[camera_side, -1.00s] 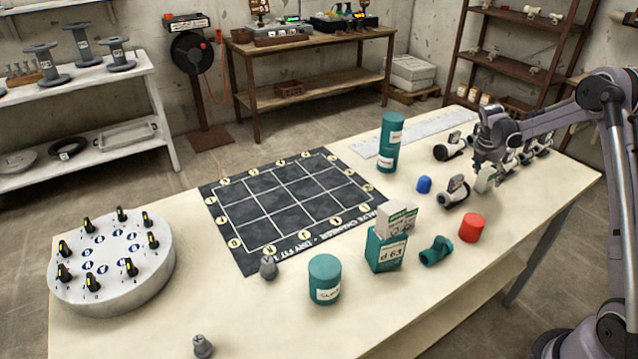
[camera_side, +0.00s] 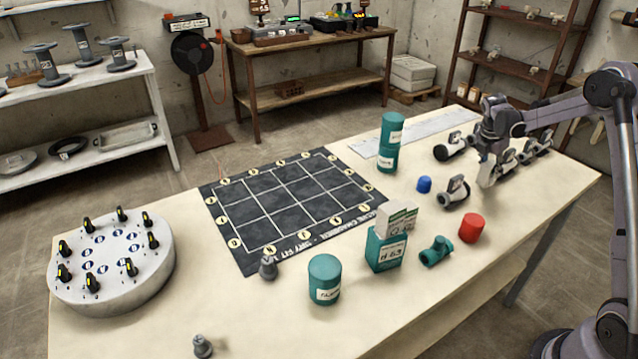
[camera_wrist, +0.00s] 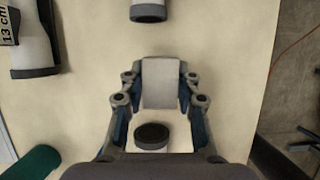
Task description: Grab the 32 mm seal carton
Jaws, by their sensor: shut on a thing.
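My gripper (camera_wrist: 160,85) is shut on a small pale carton (camera_wrist: 160,83), held between its two fingers. The carton also shows under my gripper in the side view (camera_side: 487,174), at the right end of the workbench. Its label cannot be read in either view.
Grey and white valves (camera_side: 454,193) stand close around my gripper. A red cap (camera_side: 471,228), a blue cap (camera_side: 424,184) and a teal tee (camera_side: 436,251) lie in front. A tall teal cylinder (camera_side: 389,143) stands left. The dark grid mat (camera_side: 290,203) is empty.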

